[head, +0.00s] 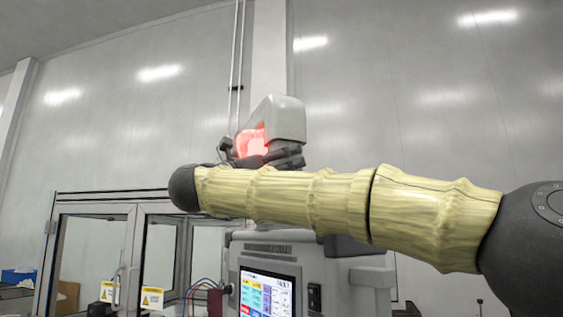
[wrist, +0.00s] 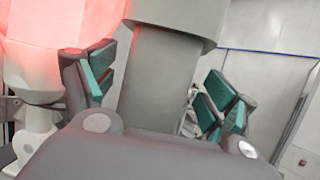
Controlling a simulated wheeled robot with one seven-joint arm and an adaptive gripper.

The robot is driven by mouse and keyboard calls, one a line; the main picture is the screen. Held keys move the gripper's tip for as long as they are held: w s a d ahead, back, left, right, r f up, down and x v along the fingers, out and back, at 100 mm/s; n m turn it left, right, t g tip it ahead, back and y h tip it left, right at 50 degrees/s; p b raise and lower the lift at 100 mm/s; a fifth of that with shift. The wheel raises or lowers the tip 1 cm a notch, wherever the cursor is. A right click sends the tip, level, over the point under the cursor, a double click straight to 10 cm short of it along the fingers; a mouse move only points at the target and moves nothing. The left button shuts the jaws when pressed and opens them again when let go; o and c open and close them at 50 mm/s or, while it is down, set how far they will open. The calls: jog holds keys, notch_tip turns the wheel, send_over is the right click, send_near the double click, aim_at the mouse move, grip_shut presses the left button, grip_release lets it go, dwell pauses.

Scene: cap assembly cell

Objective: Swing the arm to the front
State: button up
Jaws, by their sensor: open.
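My arm in its pale yellow sleeve (head: 285,198) stretches across the head view from the right edge to a dark joint left of centre. My gripper (wrist: 160,85) shows in the wrist view with its two green-padded fingers wide apart. No held object shows between them. A grey column stands in the background behind the gap; I cannot tell its distance.
A pale housing with a red glow (head: 258,140) rises behind my arm. Below stands a grey machine with a lit screen (head: 266,293). A glass-doored enclosure (head: 125,250) with yellow warning labels is at left. Blue bins (head: 18,277) sit at far left.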

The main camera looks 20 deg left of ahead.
jog(key=v, duration=1.1)
jog(key=shift+s+a, duration=0.2)
jog(key=shift+a, duration=0.05)
jog(key=shift+f, duration=0.15)
